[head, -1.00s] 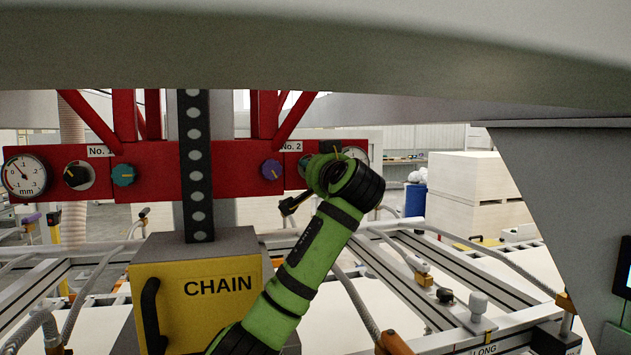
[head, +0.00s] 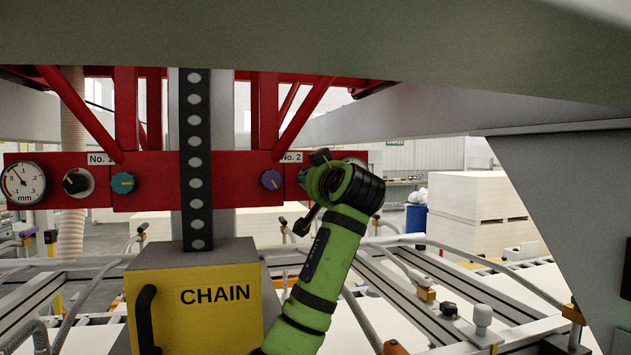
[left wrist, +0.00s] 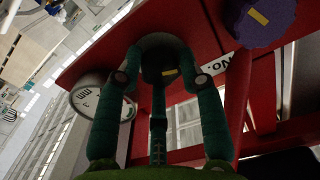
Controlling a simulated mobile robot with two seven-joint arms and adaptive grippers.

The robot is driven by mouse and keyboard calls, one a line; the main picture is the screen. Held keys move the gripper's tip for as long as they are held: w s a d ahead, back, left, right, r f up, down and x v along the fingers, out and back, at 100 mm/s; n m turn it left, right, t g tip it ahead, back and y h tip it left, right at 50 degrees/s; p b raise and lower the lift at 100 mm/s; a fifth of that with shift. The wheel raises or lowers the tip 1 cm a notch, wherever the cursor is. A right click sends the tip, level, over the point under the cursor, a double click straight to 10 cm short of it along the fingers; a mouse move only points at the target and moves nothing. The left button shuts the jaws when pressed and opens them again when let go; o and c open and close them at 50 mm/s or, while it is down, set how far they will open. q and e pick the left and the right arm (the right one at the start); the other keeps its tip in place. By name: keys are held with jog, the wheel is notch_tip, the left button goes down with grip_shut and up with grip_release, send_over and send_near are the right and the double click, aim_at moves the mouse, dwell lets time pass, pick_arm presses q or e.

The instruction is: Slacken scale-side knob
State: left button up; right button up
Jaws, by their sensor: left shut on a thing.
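The red beam (head: 235,188) carries the No. 1 and No. 2 stations. At No. 2, my left gripper (left wrist: 160,76) is shut on a dark knob (left wrist: 168,73) with a yellow mark, between the green fingers in the left wrist view. A round dial gauge (left wrist: 96,97) lies just left of that knob. My left wrist hides the knob and most of that dial in the head view. The purple knob (head: 271,180) of No. 2 is apart from the gripper; it also shows in the wrist view (left wrist: 262,18). My right gripper is not in view.
No. 1 has a dial gauge (head: 23,184), a black knob (head: 74,181) and a teal knob (head: 122,183). A yellow CHAIN box (head: 195,312) with a black handle stands below, with a perforated black strip (head: 195,150) above it. Rails and hoses spread behind.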

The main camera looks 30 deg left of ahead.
pick_arm(q)
jog(key=shift+r, duration=0.15)
jog(key=o, duration=0.9)
jog(key=shift+o, duration=1.2)
jog(key=shift+a, duration=0.1)
jog(key=v, duration=1.2)
